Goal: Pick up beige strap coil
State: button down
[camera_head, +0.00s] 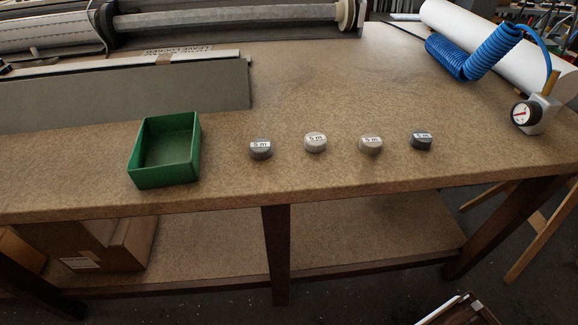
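Several small round strap coils with "5 m" labels stand in a row on the workbench. The third from the left (370,148) has a dull grey-beige side and looks the most beige. The second coil (315,146) is paler, off-white to light grey, so the two shades are close. The leftmost coil (260,152) is dark grey, and the rightmost coil (421,143) is darker, blue-grey. The coils stand apart from each other. My gripper is not in view.
An empty-looking green open box (165,150) stands left of the coils. The workbench (330,85) is clear behind them. A grey panel (120,95) lies at the left. A blue coiled hose (470,55), a white roll (500,45) and a gauge (527,112) are at the right.

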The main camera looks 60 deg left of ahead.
aim_at(370, 143)
jog(key=k+u, duration=0.15)
jog(key=u, duration=2.7)
